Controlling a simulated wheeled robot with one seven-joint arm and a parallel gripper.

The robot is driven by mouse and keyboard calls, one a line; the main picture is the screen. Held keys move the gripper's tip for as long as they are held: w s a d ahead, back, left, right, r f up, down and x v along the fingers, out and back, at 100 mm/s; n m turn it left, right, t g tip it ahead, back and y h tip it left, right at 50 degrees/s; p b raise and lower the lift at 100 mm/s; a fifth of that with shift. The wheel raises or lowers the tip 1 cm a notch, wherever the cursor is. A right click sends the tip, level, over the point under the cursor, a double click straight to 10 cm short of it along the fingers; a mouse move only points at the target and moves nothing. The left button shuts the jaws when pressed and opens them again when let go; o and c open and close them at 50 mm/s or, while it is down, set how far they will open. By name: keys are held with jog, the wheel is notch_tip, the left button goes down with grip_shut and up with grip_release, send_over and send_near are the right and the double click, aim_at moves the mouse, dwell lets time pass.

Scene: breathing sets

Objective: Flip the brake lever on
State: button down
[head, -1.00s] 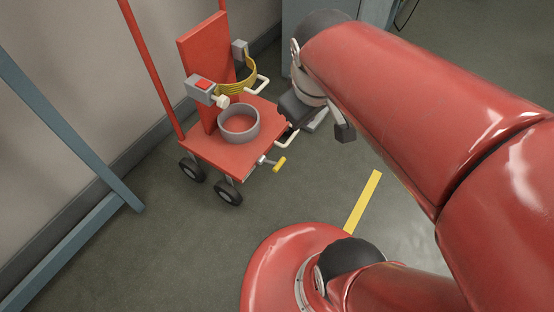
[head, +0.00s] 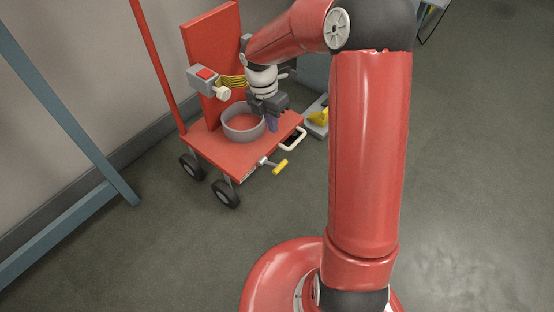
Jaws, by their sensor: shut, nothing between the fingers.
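A lever with a yellow grip (head: 280,167) sticks out from the front edge of the red cart (head: 230,157), low down near its right front corner; it appears to be the brake lever. My gripper (head: 272,124) points down over the cart's platform, just right of the grey ring. It is shut and empty, above and behind the lever and apart from it. The fingertips are small and partly dark in this view, so their exact height over the platform is unclear.
A grey open ring (head: 231,134) stands on the platform. A grey box with a red button (head: 206,74) and a yellow coil (head: 233,82) are on the upright panel. A white handle (head: 297,141) juts from the right side. Blue frame bars (head: 70,110) stand left. Floor in front is clear.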

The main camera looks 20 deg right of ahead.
aim_at(280, 165)
jog(key=shift+w+f, duration=0.15)
jog(key=shift+f, duration=0.1)
jog(key=f+b, duration=0.1)
jog(key=f, duration=0.3)
jog(key=s+d+f+b, duration=0.1)
jog(key=f, duration=0.4)
jog(key=s+f+b, duration=0.1)
jog(key=f, duration=0.3)
jog(key=shift+d+f+b, duration=0.2)
jog(key=shift+f+b, duration=0.2)
